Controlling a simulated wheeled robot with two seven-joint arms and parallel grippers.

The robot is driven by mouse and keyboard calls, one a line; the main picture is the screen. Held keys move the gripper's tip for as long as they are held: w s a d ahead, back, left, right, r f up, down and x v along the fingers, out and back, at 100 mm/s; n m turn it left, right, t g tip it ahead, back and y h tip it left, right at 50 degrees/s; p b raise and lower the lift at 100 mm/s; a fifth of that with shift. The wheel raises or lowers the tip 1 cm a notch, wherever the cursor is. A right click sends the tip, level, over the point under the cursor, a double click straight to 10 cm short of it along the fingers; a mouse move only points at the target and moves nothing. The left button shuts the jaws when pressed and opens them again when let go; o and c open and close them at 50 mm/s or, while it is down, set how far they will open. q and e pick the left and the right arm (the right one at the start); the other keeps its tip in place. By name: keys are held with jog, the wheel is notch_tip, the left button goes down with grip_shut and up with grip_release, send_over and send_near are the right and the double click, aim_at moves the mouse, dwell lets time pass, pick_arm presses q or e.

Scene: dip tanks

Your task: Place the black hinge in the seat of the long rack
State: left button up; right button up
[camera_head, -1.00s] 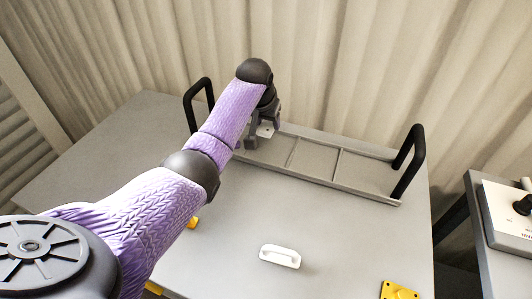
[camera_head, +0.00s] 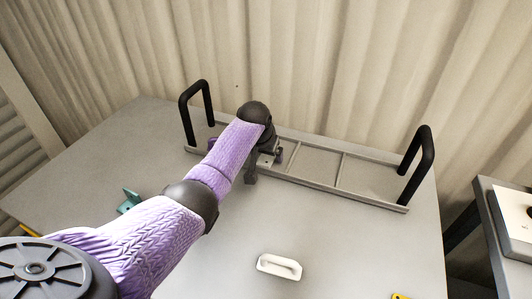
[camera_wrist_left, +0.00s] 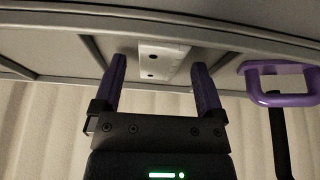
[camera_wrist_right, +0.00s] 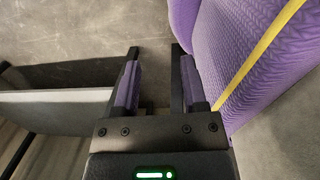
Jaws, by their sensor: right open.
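The long rack (camera_head: 318,183) lies across the back of the grey table, with a tall black handle at each end. My left gripper (camera_head: 265,178) is low at the rack's left half. In the left wrist view its purple fingers (camera_wrist_left: 159,75) are apart, with a pale grey plate with dark holes (camera_wrist_left: 160,60) between or just beyond them. A gap shows on the plate's left. I cannot make out a black hinge; my left arm hides part of the table. My right gripper (camera_wrist_right: 154,75) is open and empty, close to my purple arm.
A white handle (camera_head: 280,264) lies on the table in front. A teal part (camera_head: 129,201) lies left of my arm, and a yellow part (camera_head: 400,296) is at the bottom edge. A purple handle (camera_wrist_left: 284,98) is beside the left gripper.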

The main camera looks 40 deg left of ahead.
aim_at(263, 163)
pick_arm(q)
jog(key=shift+r, duration=0.3)
jog(key=p+v, duration=0.5)
jog(key=v, duration=0.1)
jog(key=shift+r, duration=0.35)
jog(key=p+v, duration=0.1)
jog(key=v, duration=0.1)
jog(key=p+v, duration=0.1)
jog(key=v, duration=0.2)
jog(key=shift+s+d+f, duration=0.1)
jog(key=shift+s, duration=0.15)
pick_arm(e)
jog(key=w+a+r+t, duration=0.1)
jog(key=w+a+r, duration=0.2)
jog(key=r, duration=0.4)
jog(key=shift+a+y, duration=0.4)
jog(key=shift+a, duration=0.1)
jog(key=shift+w+d, duration=0.1)
jog(key=shift+d, duration=0.05)
